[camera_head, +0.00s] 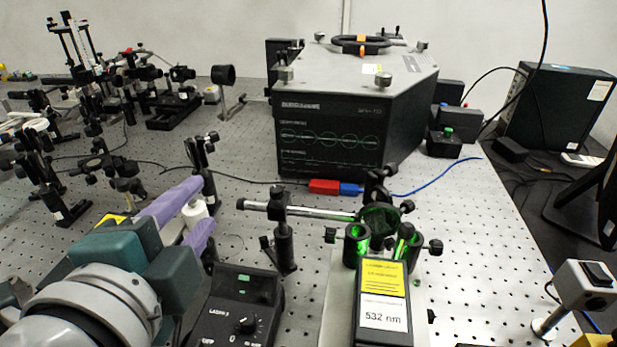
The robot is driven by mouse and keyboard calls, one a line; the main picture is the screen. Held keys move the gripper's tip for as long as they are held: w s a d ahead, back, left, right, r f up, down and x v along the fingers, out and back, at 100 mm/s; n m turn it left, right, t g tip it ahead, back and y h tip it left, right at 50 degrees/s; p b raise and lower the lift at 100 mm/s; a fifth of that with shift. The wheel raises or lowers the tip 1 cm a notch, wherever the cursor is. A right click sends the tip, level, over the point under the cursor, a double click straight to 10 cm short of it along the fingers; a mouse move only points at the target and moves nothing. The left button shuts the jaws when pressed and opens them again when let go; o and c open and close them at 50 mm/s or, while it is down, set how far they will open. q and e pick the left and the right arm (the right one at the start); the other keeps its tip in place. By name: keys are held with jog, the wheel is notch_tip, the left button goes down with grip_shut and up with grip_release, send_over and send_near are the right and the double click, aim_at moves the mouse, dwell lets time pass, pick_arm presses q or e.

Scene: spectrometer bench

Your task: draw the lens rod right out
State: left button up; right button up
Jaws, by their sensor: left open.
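A round lens (380,219) in a dark mount, lit green, stands right of centre. A thin silver rod (315,213) runs level from the left towards it, through a clamp on a black post (283,240). I cannot tell whether the rod touches the lens mount. Two green-lit post holders (356,243) stand in front of the lens. My left gripper (205,202) is open, with purple fingers, left of the rod's free end and apart from it. A small white cylinder shows between the fingers; I cannot tell whether they touch it. My right gripper is not in view.
A black laser box marked 532 nm (383,315) is in front of the lens. A black controller (240,305) sits beside my left gripper. A large black spectrometer (350,110) stands behind, with red and blue connectors (335,187). Several optics mounts crowd the left.

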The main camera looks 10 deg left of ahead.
aim_at(257, 204)
pick_arm(q)
jog(key=d+f+m, duration=0.1)
jog(key=f+b, duration=0.1)
jog(key=f, duration=0.1)
jog(key=w+d+f+m+h+b, duration=0.1)
jog(key=shift+d+f+m+t, duration=0.15)
jog(key=shift+d+m+t, duration=0.15)
jog(key=shift+d+t, duration=0.1)
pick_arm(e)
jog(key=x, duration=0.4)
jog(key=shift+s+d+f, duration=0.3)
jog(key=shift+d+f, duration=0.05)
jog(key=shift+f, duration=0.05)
pick_arm(q)
jog(key=shift+w+d+f+h, duration=0.1)
jog(key=shift+w+d+h, duration=0.15)
jog(key=shift+h, duration=0.15)
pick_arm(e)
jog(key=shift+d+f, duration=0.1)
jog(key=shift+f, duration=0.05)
pick_arm(q)
jog(key=shift+w+d+m, duration=0.1)
jog(key=shift+w+m, duration=0.05)
jog(key=shift+m, duration=0.15)
jog(key=x, duration=0.9)
jog(key=shift+w+b, duration=0.2)
jog(key=shift+b, duration=0.2)
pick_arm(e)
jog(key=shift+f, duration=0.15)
